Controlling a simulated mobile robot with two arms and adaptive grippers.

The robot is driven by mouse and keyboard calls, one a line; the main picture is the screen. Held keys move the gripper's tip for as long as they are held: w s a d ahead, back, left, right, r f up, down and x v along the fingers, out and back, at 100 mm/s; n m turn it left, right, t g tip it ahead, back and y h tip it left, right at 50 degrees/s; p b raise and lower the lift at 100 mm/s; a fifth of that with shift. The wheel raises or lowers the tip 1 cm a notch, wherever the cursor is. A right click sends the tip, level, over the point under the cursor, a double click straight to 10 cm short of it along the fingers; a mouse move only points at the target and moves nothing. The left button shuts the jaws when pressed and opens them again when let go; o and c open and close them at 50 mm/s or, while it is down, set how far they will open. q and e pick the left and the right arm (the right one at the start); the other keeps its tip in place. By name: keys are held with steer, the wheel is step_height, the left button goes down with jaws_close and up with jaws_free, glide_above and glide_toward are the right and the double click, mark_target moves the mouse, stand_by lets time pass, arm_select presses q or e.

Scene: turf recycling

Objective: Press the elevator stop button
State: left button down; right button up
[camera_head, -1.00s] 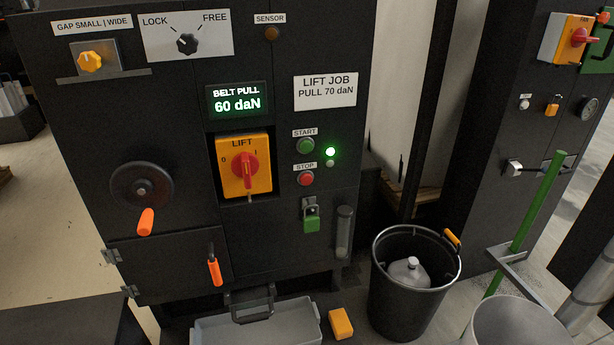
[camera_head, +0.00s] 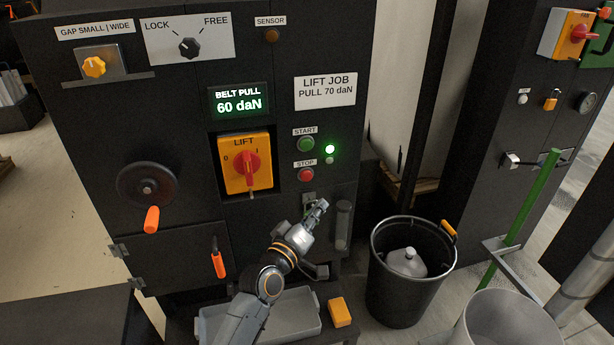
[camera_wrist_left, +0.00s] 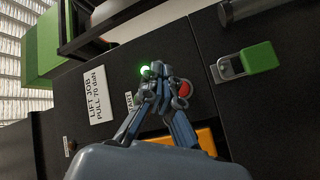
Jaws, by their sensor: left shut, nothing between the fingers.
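The red stop button (camera_head: 305,174) sits under a STOP label on the dark machine panel, below the green start button (camera_head: 306,144). A lit green lamp (camera_head: 330,149) is to its right. My left gripper (camera_head: 320,206) is shut and empty, below the stop button and apart from it in the head view, in front of the padlock area. In the left wrist view, the closed fingertips (camera_wrist_left: 158,77) point at the panel, with the red stop button (camera_wrist_left: 185,88) showing just beside them, partly covered. The right gripper is not in view.
An orange lift switch (camera_head: 246,163) with a red knob is left of the buttons. A green padlock (camera_wrist_left: 258,57) hangs on a hasp nearby. A grey tray (camera_head: 213,326), a yellow block (camera_head: 340,312) and a black bucket (camera_head: 388,291) stand below.

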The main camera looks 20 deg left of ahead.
mark_target(307, 177)
arm_select(q)
steer(key=shift+w+a+f, duration=0.1)
steer(key=shift+w+a+b, duration=0.8)
steer(key=shift+w+b, duration=0.05)
steer(key=shift+w, duration=0.35)
steer(key=shift+w+a+b, duration=0.75)
steer(key=shift+w+b, duration=0.1)
steer(key=shift+w, duration=0.3)
steer(key=shift+w+a+b, duration=0.8)
steer(key=shift+w+b, duration=0.05)
steer(key=shift+w, duration=0.35)
steer(key=shift+w+a, duration=0.1)
steer(key=shift+w+a, duration=0.15)
steer(key=shift+w, duration=0.1)
